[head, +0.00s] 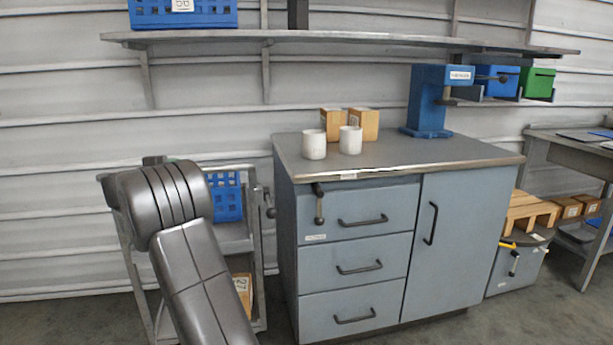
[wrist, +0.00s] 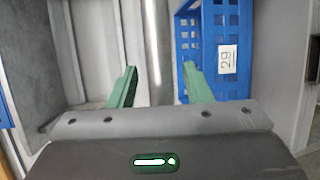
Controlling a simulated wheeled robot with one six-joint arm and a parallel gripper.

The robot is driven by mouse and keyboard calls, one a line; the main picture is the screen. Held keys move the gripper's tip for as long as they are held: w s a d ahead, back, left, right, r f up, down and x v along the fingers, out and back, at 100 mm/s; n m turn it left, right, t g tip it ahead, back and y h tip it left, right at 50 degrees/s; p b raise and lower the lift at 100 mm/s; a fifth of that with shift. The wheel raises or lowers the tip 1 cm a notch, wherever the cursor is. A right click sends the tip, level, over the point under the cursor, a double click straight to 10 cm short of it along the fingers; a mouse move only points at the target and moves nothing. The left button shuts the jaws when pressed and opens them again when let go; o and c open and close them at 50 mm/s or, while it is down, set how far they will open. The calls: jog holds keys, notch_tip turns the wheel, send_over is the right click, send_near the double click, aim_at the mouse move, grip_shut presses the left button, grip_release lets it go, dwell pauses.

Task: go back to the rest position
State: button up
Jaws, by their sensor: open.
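In the wrist view my gripper (wrist: 160,88) shows two green fingers spread apart with nothing between them. A blue crate (wrist: 212,22) with a label reading 29 is beyond the right finger; I cannot tell whether they touch. In the head view my grey arm rises at the lower left, in front of a cart (head: 262,255). My gripper is not clearly visible there.
A grey-blue cabinet (head: 345,263) with drawers and a door stands at centre. A shelf (head: 340,40) runs above.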

jog(key=x, duration=0.3)
jog(key=shift+s, duration=0.1)
